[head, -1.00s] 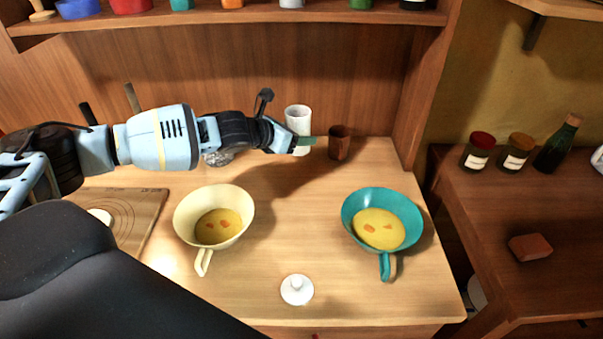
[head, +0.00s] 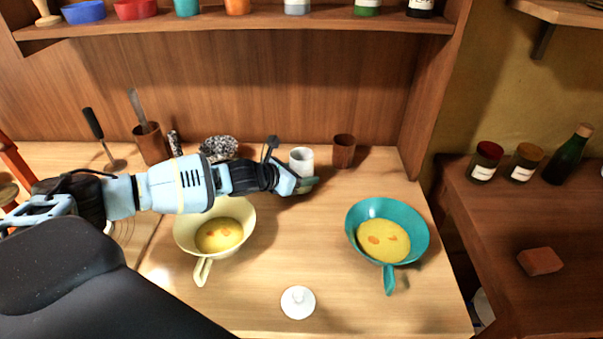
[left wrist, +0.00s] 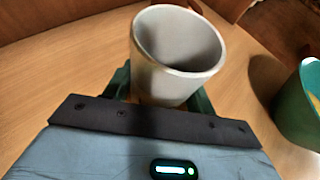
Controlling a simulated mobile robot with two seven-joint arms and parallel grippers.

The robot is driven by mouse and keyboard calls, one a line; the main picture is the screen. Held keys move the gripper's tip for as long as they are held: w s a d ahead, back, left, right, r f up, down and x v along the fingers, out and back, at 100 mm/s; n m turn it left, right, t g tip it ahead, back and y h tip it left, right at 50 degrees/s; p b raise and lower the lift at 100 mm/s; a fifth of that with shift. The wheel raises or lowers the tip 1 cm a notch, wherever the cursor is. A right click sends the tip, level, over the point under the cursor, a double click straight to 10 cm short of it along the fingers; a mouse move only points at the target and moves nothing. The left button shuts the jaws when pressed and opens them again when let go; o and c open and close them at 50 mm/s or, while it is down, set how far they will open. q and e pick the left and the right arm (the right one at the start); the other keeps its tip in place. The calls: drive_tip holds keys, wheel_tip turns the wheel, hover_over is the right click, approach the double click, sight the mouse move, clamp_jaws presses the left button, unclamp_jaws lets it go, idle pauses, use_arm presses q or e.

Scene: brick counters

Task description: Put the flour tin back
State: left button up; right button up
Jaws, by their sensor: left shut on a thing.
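The flour tin appears to be the white open-topped cylinder (head: 301,158) near the brown cup at the back of the counter. My left gripper (head: 303,184) is shut on it. In the left wrist view the tin (left wrist: 175,60) stands between the fingers (left wrist: 160,98), with its empty-looking inside and rim showing. Its base is hidden, so I cannot tell whether it touches the counter. A small white lid with a knob (head: 298,301) lies on the counter's front part. My right gripper is not in view.
A brown cup (head: 344,152) stands just right of the tin. A cream pan (head: 183,237) and a teal pan (head: 418,235) hold yellow food. A shelf (head: 250,30) with several containers runs above. The counter between the pans is clear.

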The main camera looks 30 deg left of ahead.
use_arm(q)
drive_tip(key=shift+r, duration=0.2)
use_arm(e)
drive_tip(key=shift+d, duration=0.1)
use_arm(q)
drive_tip(key=shift+f, duration=0.2)
drive_tip(key=o, duration=1.2)
drive_tip(key=shift+r, duration=0.2)
drive_tip(key=p+v, duration=0.1)
drive_tip(key=v, duration=0.9)
drive_tip(key=shift+s+a, duration=0.1)
drive_tip(key=shift+s, duration=0.05)
drive_tip(key=shift+v, duration=0.8)
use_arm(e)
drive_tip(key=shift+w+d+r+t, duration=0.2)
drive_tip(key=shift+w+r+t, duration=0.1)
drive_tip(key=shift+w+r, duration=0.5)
